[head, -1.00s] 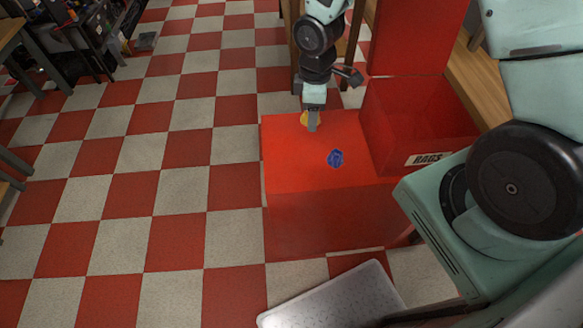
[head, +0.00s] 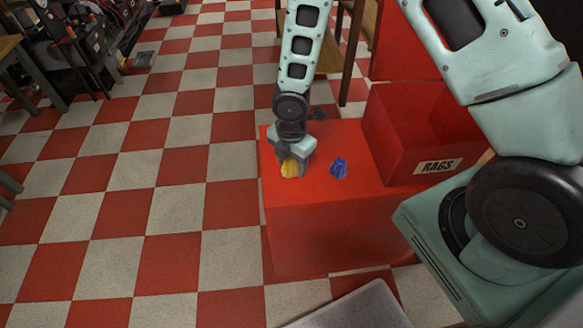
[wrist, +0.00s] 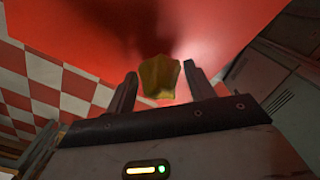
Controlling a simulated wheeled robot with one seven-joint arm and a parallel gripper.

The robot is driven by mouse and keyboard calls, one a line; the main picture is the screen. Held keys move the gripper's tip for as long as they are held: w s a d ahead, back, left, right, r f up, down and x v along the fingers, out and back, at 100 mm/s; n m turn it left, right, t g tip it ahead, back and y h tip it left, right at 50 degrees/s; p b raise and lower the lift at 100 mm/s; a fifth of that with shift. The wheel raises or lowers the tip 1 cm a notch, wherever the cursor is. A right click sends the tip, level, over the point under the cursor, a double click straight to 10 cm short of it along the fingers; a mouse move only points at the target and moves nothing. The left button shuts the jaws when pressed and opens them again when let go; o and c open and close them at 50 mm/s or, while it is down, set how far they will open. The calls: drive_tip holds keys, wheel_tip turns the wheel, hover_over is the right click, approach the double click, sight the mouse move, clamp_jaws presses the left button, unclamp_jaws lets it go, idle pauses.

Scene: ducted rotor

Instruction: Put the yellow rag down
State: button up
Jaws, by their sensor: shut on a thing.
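The yellow rag (head: 290,168) is between the fingers of my gripper (head: 293,163), over the left part of the red box top (head: 325,195). In the wrist view the crumpled yellow rag (wrist: 160,77) shows between the two fingers of my gripper (wrist: 163,88), with the red surface beyond it. I cannot tell whether the rag touches the box top. A blue rag (head: 339,168) lies on the same top, a little to the right of my gripper and apart from it.
A red bin labelled RAGS (head: 415,140) stands at the right on the red box. A grey panel (head: 355,308) lies in front of the box. Red and white checkered floor (head: 150,200) is open to the left. A wooden stool or chair (head: 345,60) stands behind.

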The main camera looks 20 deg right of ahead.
drive_tip(key=shift+f, duration=1.15)
drive_tip(key=shift+f, duration=0.2)
drive_tip(key=o, duration=1)
drive_tip(key=shift+r, duration=0.1)
